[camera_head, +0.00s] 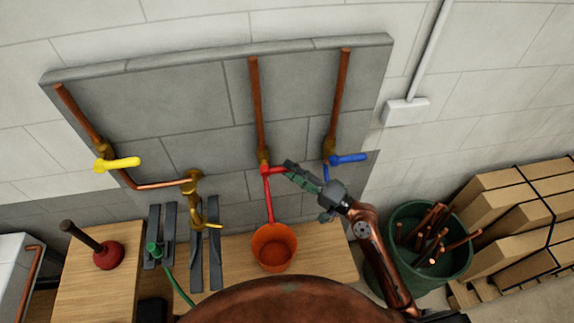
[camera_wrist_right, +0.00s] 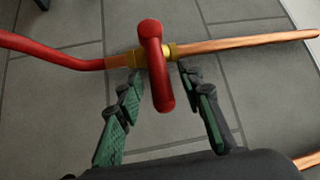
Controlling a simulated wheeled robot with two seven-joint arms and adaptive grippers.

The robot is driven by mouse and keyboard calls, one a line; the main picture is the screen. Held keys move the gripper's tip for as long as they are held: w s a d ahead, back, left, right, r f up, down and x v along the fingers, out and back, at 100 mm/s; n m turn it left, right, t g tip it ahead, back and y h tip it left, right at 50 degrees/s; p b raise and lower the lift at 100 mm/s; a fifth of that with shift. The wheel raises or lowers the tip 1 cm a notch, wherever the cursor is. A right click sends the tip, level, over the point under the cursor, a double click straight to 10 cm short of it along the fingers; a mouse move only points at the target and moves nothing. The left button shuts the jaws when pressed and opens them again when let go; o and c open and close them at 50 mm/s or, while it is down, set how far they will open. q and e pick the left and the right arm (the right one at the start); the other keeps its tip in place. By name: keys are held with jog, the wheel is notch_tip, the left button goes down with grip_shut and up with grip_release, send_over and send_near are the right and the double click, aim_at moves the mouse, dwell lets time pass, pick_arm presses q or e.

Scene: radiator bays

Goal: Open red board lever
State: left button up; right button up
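The red lever (camera_head: 275,169) sits on a brass valve below the middle copper pipe on the grey board (camera_head: 190,100). In the head view it points to the right, toward my right gripper (camera_head: 290,168). In the right wrist view the red lever (camera_wrist_right: 157,75) lies across the brass fitting, its free end between the spread green-padded fingers of my right gripper (camera_wrist_right: 160,80). That gripper is open, with a finger on each side of the lever. Whether either finger touches it I cannot tell. My left gripper is not in view.
A red hose (camera_head: 269,200) hangs to an orange bucket (camera_head: 273,247). A green bin (camera_head: 405,214) of copper pipes stands right of my arm.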

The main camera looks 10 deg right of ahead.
jog(key=shift+x, duration=1.05)
jog(key=shift+f, duration=0.1)
grip_shut()
